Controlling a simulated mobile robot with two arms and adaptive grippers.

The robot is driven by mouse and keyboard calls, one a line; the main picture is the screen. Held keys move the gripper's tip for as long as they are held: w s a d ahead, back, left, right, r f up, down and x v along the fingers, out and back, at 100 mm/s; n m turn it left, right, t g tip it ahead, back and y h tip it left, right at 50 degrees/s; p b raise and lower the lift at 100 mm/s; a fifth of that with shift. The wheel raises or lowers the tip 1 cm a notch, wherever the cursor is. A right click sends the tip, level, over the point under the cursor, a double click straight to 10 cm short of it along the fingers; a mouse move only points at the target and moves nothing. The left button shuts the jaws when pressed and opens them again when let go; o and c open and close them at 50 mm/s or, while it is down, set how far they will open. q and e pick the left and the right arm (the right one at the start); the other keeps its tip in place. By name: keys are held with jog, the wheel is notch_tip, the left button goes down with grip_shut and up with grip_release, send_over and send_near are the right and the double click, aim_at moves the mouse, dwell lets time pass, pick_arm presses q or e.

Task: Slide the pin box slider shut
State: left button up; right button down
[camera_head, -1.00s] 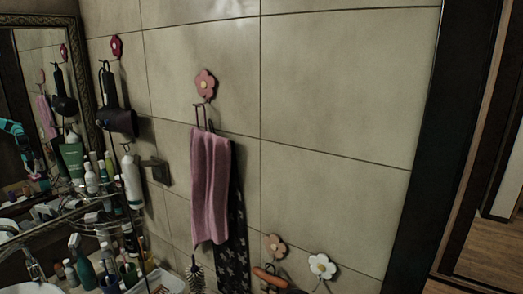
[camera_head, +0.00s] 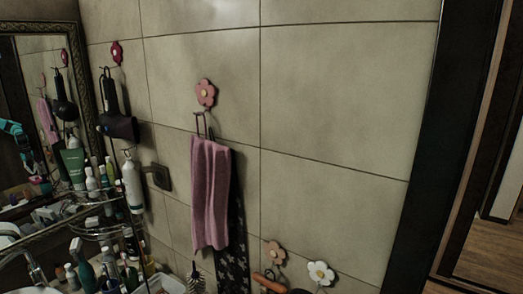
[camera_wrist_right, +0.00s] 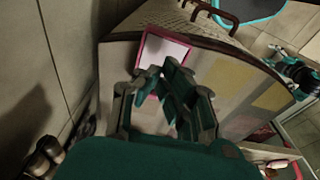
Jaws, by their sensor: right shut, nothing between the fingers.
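In the right wrist view, a small pink-rimmed box with a pale face (camera_wrist_right: 165,50) lies just beyond my right gripper (camera_wrist_right: 170,80). It may be the pin box, but I cannot make out a slider. My right gripper is shut and empty, with its teal fingertips over or close to the box's lower edge. I cannot tell whether they touch it. The head view shows neither the box clearly nor either gripper directly. My left gripper is not clearly in view.
In the head view, a pink towel (camera_head: 210,190) and a hair dryer (camera_head: 118,125) hang on the tiled wall. Several bottles crowd the basin at lower left, including a green pump bottle (camera_head: 84,272). A wire shelf rack (camera_head: 95,225) stands beside the mirror.

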jog(key=shift+r, duration=2.2)
jog(key=s+a+f+m+t+y, duration=0.1)
jog(key=s+a+y, duration=0.15)
jog(key=s, duration=0.25)
jog(key=s+a+y, duration=0.1)
jog(key=s+a, duration=0.2)
jog(key=s, duration=0.2)
jog(key=s+d+f+m+t+h, duration=0.15)
jog(key=s+d+m, duration=0.35)
jog(key=d, duration=0.5)
jog(key=s+d+f+m+h, duration=0.1)
jog(key=s+d+m+h, duration=0.2)
jog(key=s+d, duration=0.6)
notch_tip(320, 180, down, 37)
jog(key=s+d+g+b, duration=0.1)
jog(key=d+b, duration=0.1)
jog(key=b, duration=0.7)
jog(key=s+d+f+b, duration=0.1)
jog(key=s+f+b, duration=0.1)
jog(key=s+f, duration=0.6)
jog(key=s+d+f+g+b, duration=0.1)
jog(key=s+d+f+b, duration=0.1)
jog(key=s+f, duration=0.5)
notch_tip(320, 180, down, 5)
jog(key=shift+s+f+h+b, duration=0.1)
jog(key=shift+s+h+b, duration=0.25)
jog(key=shift+b, duration=0.45)
